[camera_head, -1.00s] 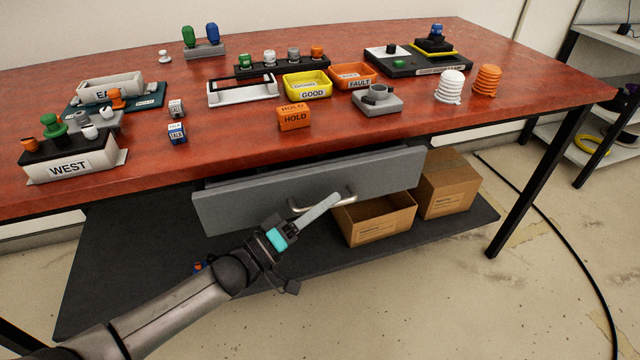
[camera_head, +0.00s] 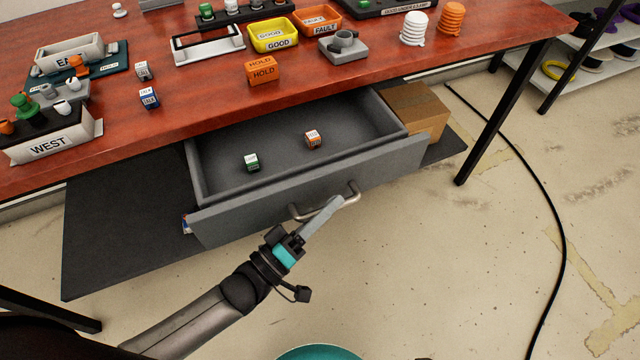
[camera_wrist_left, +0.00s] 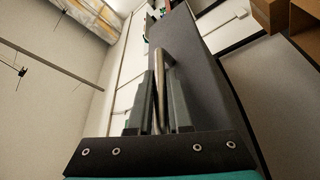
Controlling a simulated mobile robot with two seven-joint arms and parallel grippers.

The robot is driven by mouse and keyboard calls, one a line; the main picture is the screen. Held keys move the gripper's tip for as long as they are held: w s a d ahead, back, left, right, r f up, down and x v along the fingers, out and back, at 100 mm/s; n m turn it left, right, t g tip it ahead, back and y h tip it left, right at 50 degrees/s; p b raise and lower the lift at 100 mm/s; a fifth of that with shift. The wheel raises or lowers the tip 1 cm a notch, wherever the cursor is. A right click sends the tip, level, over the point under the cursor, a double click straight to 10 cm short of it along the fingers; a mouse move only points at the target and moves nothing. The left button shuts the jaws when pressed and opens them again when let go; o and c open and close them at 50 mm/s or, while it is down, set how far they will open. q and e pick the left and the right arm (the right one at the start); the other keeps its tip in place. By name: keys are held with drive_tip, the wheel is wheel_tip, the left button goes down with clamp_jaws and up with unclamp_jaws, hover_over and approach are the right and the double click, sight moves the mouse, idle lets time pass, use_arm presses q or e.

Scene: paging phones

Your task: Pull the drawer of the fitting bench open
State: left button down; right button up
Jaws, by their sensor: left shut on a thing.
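The grey drawer (camera_head: 225,222) of the fitting bench (camera_head: 200,98) stands well out from under the red top. Two small blocks lie inside it: a green and white one (camera_head: 251,162) and an orange and white one (camera_head: 312,139). The drawer's metal bar handle (camera_head: 352,193) is on its front. My left gripper (camera_head: 332,204) is at the handle. In the left wrist view the handle (camera_wrist_left: 160,70) runs between the two fingers of my left gripper (camera_wrist_left: 161,100), which are shut on it. My right gripper is in neither view.
On the bench top are a yellow GOOD bin (camera_head: 273,36), an orange FAULT bin (camera_head: 318,19), an orange HOLD block (camera_head: 262,70) and a WEST tray (camera_head: 50,145). A cardboard box (camera_head: 415,110) is on the lower shelf. A black cable (camera_head: 560,220) crosses the floor at right.

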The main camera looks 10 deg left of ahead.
use_arm(q)
drive_tip(key=shift+s+d+p, duration=0.2)
drive_tip(key=shift+s+d, duration=0.2)
drive_tip(key=shift+s, duration=0.25)
drive_tip(key=shift+s+d+p, duration=0.2)
drive_tip(key=shift+s+d, duration=0.2)
drive_tip(key=shift+s, duration=0.25)
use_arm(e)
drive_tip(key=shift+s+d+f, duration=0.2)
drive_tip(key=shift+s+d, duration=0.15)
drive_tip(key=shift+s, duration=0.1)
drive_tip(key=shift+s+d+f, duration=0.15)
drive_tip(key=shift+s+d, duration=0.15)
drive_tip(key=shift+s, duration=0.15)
use_arm(q)
drive_tip(key=c, duration=1.1)
unclamp_jaws()
drive_tip(key=v, duration=1.5)
drive_tip(key=shift+s+a+f+p, duration=0.1)
drive_tip(key=shift+f+p, duration=0.05)
drive_tip(key=shift+p, duration=0.2)
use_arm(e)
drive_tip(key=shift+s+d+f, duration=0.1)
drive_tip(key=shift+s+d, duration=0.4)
